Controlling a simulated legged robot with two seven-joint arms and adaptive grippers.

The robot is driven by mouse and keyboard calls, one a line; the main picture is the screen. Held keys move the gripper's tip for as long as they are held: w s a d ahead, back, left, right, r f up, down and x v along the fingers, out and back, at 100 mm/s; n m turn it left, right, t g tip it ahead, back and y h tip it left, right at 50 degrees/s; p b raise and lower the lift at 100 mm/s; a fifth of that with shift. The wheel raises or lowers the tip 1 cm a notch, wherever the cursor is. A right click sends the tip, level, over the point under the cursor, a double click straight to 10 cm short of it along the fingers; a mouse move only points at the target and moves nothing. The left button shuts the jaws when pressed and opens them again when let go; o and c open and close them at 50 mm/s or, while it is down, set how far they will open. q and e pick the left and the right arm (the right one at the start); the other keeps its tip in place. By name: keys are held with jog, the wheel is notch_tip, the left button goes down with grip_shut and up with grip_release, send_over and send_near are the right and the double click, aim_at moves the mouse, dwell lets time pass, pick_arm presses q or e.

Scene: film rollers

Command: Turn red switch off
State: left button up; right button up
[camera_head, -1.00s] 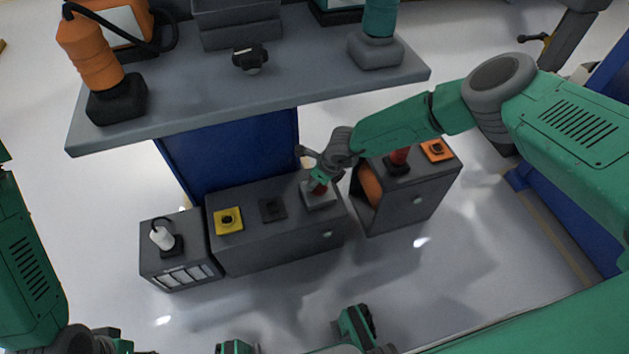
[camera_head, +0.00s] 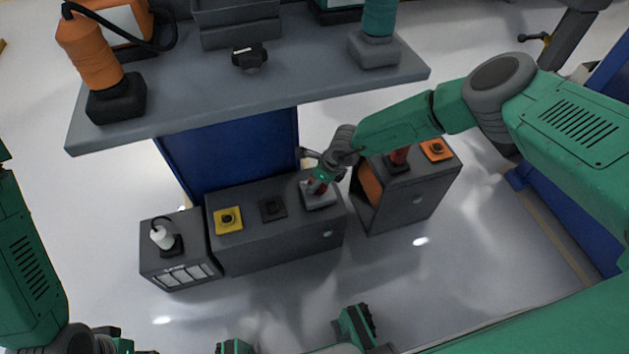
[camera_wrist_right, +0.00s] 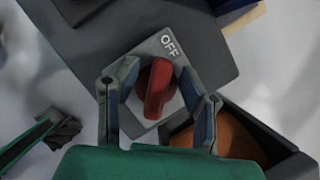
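The red switch (camera_wrist_right: 157,90) is a rotary handle on a light grey square plate (camera_wrist_right: 160,46), on top of a dark grey box (camera_head: 275,240). In the right wrist view its long side runs nearly up and down. The white word OFF stands above and right of it. In the head view the red switch (camera_head: 317,187) is partly covered by my right gripper (camera_head: 316,184). My right gripper (camera_wrist_right: 160,84) has its two fingers apart, one on each side of the handle. Contact is not clear. My left gripper cannot be made out clearly at the bottom edge.
The same box carries a yellow switch plate (camera_head: 229,220) and a dark one (camera_head: 272,208). A small box with a white lever (camera_head: 162,238) stands left. An open-fronted cabinet (camera_head: 410,205) stands right. A grey table (camera_head: 200,85) lies behind and above.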

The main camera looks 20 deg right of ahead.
jog(key=shift+w+r, duration=0.1)
jog(key=shift+r, duration=0.25)
jog(key=v, duration=1.1)
jog(key=shift+d, duration=0.2)
